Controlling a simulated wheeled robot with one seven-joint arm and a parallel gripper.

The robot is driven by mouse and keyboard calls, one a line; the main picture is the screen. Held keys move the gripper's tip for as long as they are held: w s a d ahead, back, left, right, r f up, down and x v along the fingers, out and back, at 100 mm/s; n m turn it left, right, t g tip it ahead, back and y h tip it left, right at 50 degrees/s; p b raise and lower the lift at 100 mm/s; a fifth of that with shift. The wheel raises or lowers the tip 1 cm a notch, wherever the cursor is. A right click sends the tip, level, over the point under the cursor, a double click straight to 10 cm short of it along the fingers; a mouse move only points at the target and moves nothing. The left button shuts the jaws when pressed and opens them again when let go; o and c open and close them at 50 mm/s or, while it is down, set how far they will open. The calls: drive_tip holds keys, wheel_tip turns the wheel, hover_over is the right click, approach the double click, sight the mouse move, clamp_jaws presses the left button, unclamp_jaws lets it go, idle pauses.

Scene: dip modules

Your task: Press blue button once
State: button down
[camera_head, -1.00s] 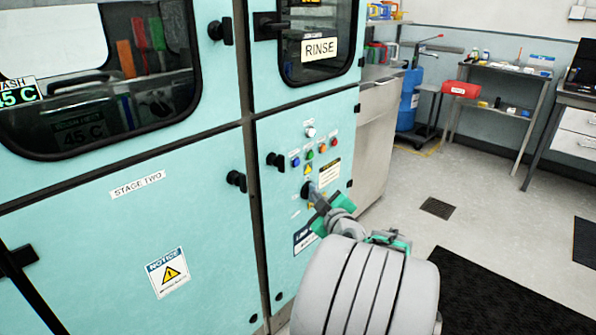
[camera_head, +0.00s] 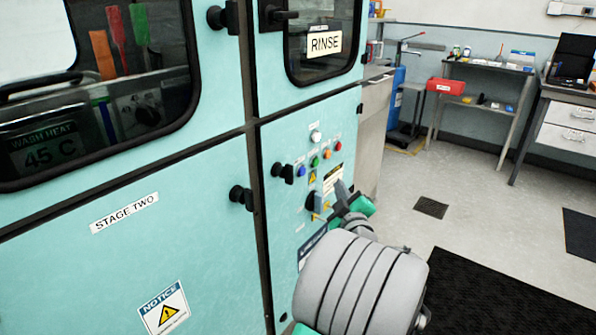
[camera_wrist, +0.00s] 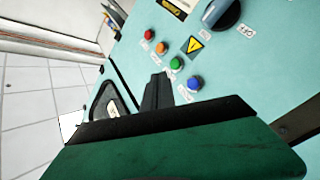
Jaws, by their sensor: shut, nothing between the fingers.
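The blue button (camera_head: 301,171) sits at the lower left of a diagonal row of small round buttons on the teal machine panel. In the wrist view the blue button (camera_wrist: 194,83) is the lowest of the row, just right of the finger tips. My gripper (camera_head: 342,188) is shut and empty. In the head view it shows below and right of the blue button. In the wrist view my gripper's dark fingers (camera_wrist: 157,90) point toward the panel, left of the blue button. They look apart from the button, but the exact gap is unclear.
Green (camera_head: 315,161), orange (camera_head: 327,154) and red (camera_head: 338,146) buttons lie up and right of the blue one. A black door handle (camera_head: 283,172) juts out at left. A large rotary switch (camera_head: 313,203) sits below.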

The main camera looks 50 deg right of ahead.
sight(302, 171)
drive_tip(key=shift+d, duration=0.1)
drive_tip(key=w+p, duration=0.6)
drive_tip(key=w, duration=0.2)
drive_tip(key=shift+w+a, duration=0.3)
drive_tip(key=shift+a, duration=0.1)
idle(1.6)
drive_tip(key=shift+w, duration=0.45)
